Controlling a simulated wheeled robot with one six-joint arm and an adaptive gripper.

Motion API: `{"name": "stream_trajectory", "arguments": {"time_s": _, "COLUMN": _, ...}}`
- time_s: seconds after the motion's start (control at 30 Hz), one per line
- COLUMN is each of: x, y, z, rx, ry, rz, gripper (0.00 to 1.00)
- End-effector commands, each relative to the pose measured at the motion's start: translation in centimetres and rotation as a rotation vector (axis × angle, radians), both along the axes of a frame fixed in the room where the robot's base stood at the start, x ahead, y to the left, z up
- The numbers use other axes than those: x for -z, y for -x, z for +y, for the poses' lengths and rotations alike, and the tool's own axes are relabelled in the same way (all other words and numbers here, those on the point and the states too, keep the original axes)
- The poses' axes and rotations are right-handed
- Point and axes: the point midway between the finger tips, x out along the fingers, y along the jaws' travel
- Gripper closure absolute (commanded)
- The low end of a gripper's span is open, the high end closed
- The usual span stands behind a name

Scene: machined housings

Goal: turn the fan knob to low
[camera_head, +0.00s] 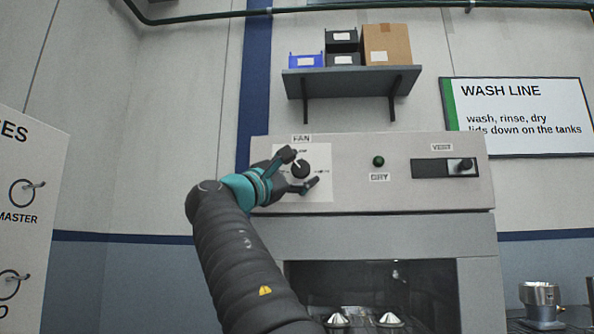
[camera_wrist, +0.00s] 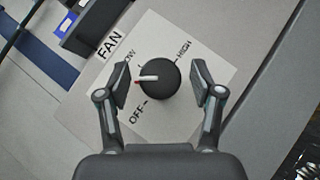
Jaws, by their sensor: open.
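The fan knob (camera_head: 301,170) is round and black, on a white plate marked FAN on the grey panel. In the wrist view the knob (camera_wrist: 163,80) has a white pointer line with a red end. The pointer lies between the OFF and LOW marks; HIGH is on the other side. My gripper (camera_head: 298,171) is at the knob. In the wrist view my gripper (camera_wrist: 161,84) is open, one finger on each side of the knob, with gaps visible. The left finger partly covers the LOW label (camera_wrist: 127,61).
Right of the knob are a green DRY lamp (camera_head: 378,161) and a VENT slider (camera_head: 447,167). A shelf (camera_head: 350,78) with bins and a cardboard box hangs above. A board with hooks (camera_head: 30,220) stands at the left. The cabinet opening below holds metal parts.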

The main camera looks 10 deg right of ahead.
Motion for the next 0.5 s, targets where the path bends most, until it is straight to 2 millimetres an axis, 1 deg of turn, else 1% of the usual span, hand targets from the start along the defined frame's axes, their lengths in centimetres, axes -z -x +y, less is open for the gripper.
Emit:
{"name": "stream_trajectory", "arguments": {"time_s": 0.17, "x": 0.2, "y": 0.2, "z": 0.4, "rx": -0.001, "ry": 0.0, "rz": 0.001, "gripper": 0.34}}
{"name": "stream_trajectory", "arguments": {"time_s": 0.27, "x": 0.6, "y": 0.7, "z": 1.1, "rx": -0.001, "ry": 0.0, "rz": 0.002, "gripper": 0.34}}
{"name": "stream_trajectory", "arguments": {"time_s": 0.4, "x": 1.4, "y": 1.7, "z": 2.5, "rx": -0.003, "ry": 0.002, "rz": 0.002, "gripper": 0.34}}
{"name": "stream_trajectory", "arguments": {"time_s": 0.5, "x": 2.3, "y": 2.7, "z": 4.2, "rx": -0.004, "ry": 0.001, "rz": 0.002, "gripper": 0.34}}
